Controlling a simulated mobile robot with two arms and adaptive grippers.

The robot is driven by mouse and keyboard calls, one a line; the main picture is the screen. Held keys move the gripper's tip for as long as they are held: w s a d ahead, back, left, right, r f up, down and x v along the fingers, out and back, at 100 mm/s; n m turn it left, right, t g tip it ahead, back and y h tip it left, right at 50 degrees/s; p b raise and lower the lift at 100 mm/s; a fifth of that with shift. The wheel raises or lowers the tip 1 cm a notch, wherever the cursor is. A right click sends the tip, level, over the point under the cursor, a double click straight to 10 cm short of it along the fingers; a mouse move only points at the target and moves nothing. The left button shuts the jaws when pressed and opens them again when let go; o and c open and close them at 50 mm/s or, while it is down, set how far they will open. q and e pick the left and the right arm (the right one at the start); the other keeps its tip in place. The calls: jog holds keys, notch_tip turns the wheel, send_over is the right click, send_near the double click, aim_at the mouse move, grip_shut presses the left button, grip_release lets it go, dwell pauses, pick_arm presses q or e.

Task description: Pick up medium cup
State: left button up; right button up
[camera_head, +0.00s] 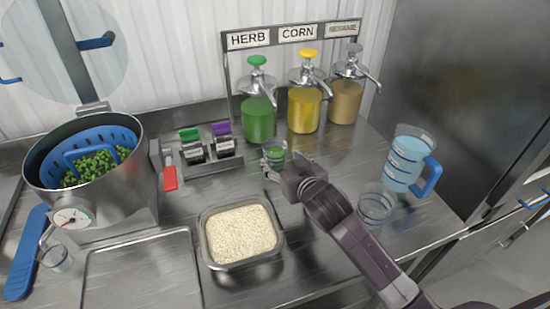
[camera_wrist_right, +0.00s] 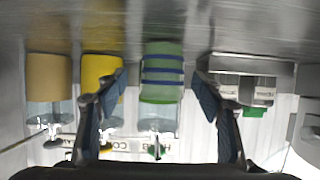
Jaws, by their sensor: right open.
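A clear cup with blue bands (camera_head: 274,153), which I take for the medium cup, stands on the steel counter in front of the green herb dispenser (camera_head: 258,119). In the right wrist view, which is upside down, the banded cup (camera_wrist_right: 162,75) lies between my fingers, with green showing through it. My right gripper (camera_head: 282,165) is open at the near side of this cup. I cannot tell whether a finger touches it. A larger clear cup (camera_head: 375,207) stands to the right of my right arm, and a small clear one (camera_head: 56,259) at the far left. My left gripper is not in view.
A rice container (camera_head: 242,265) sits in front. A blue-handled pitcher (camera_head: 404,160) stands right. Yellow (camera_head: 304,112) and brown (camera_head: 345,103) dispensers stand behind.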

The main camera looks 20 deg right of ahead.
aim_at(275, 156)
jog(key=shift+a+p+x, duration=0.2)
jog(key=shift+p+x, duration=0.3)
jog(key=shift+x, duration=2.4)
jog(key=shift+s+f, duration=0.15)
jog(key=shift+c, duration=0.7)
jog(key=c, duration=1.2)
jog(key=shift+c, duration=0.8)
